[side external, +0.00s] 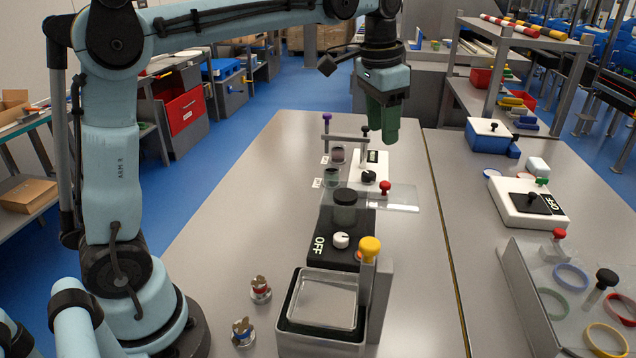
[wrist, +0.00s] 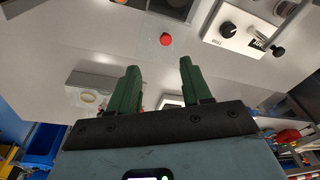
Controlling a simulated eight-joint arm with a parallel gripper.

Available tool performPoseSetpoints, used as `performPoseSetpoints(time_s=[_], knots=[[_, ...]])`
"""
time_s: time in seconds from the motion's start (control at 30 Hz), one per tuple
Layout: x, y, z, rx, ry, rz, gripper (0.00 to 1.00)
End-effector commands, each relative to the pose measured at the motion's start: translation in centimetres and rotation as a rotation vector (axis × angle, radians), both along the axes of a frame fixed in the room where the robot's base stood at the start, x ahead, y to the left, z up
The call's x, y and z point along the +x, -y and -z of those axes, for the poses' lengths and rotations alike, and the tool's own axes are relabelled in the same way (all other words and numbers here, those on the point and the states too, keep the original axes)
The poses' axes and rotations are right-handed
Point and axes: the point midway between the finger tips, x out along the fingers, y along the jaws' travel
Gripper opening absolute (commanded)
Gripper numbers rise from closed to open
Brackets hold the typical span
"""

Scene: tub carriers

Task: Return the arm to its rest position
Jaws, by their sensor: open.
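My gripper (side external: 383,138) hangs pointing down above the far part of the grey table (side external: 230,190) in the side view. Its green fingers (wrist: 157,66) stand apart in the wrist view, with nothing between them. My gripper is clear of the table and appears above the white box with a black knob (side external: 369,175). The exact gap between them is hard to judge. My arm is raised and stretched out from its base at the left.
A metal tub carrier (side external: 287,325) with a yellow knob is at the front. A post frame (side external: 327,140) stands left of my gripper. The table's left side is mostly bare.

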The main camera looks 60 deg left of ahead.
Motion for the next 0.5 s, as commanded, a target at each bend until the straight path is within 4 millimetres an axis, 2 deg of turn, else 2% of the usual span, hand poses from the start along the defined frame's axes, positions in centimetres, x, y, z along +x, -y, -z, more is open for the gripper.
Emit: performPoseSetpoints(time_s=[0.03,0.27,0.5], knots=[[-1.0,0.1,0.1,-0.002,0.026,-0.016,0.49],[-4.9,0.3,1.3,-0.018,0.144,-0.088,0.49],[-9.2,0.5,3.8,-0.046,0.267,-0.163,0.49]])
